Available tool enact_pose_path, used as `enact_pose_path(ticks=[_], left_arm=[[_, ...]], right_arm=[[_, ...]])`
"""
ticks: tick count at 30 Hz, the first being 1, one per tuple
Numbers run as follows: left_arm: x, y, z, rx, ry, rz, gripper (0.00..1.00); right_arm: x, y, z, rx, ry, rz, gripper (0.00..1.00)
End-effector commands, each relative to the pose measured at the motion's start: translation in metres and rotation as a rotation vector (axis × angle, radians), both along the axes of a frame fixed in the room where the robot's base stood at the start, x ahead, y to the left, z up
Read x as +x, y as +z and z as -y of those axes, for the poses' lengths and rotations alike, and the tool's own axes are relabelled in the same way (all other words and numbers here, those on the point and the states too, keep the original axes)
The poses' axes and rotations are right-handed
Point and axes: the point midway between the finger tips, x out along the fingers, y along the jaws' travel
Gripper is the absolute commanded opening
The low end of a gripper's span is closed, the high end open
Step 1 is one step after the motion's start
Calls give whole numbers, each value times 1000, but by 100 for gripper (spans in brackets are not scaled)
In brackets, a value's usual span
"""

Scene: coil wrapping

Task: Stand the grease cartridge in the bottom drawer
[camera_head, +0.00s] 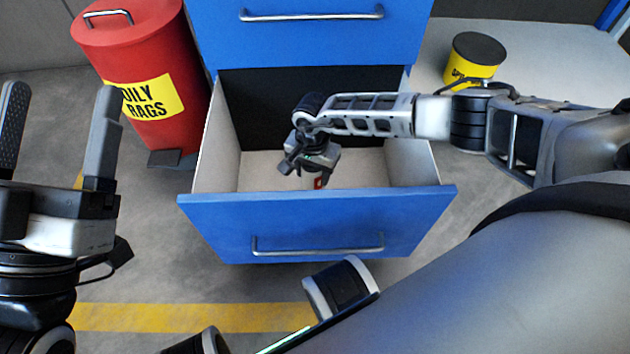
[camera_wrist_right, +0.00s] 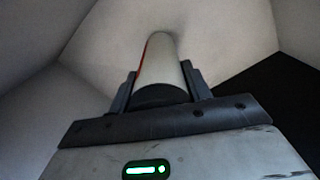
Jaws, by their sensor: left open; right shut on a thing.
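The bottom drawer (camera_head: 320,221) of the blue cabinet is pulled open, with pale inner walls and floor. My right gripper (camera_head: 318,176) reaches down inside it, past the front panel. In the right wrist view, my right gripper (camera_wrist_right: 160,92) is shut on the grease cartridge (camera_wrist_right: 161,62), a whitish cylinder with a red stripe and a dark near end. The cartridge points away toward the drawer floor; whether it touches the floor cannot be told. In the head view only a small red part of the cartridge (camera_head: 318,183) shows. My left gripper (camera_head: 58,135) is open and empty at the far left.
A red oily rags bin (camera_head: 135,45) stands left of the drawer. A yellow and black can (camera_head: 475,60) stands at the back right. The blue upper drawer front (camera_head: 310,35) is closed above. The drawer floor (camera_head: 262,172) looks clear around the gripper.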

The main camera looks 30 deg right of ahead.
Motion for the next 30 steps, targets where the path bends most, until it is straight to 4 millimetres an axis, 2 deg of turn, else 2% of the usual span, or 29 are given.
enact_pose_path(ticks=[3, 6, 10, 19, 20, 22, 30], left_arm=[[-5, 9, 1, 30, 6, 130, 74], [-12, 20, 2, 54, 12, 241, 74], [-15, 27, 3, 63, 15, 294, 74], [-15, 28, 3, 62, 15, 292, 74], [-15, 28, 3, 62, 15, 292, 74], [-15, 28, 3, 62, 15, 292, 74], [-15, 28, 3, 62, 15, 291, 74]], right_arm=[[-4, -21, 4, -1, 0, -1, 11], [-3, -33, 4, -1, -1, 1, 11], [-2, -36, 4, -1, -1, 2, 11], [-3, -38, 4, -1, 0, 1, 11], [-3, -39, 4, -1, 1, -2, 51], [-4, -39, 4, -1, 1, -2, 70], [-4, -38, 4, -2, 0, -2, 70]])
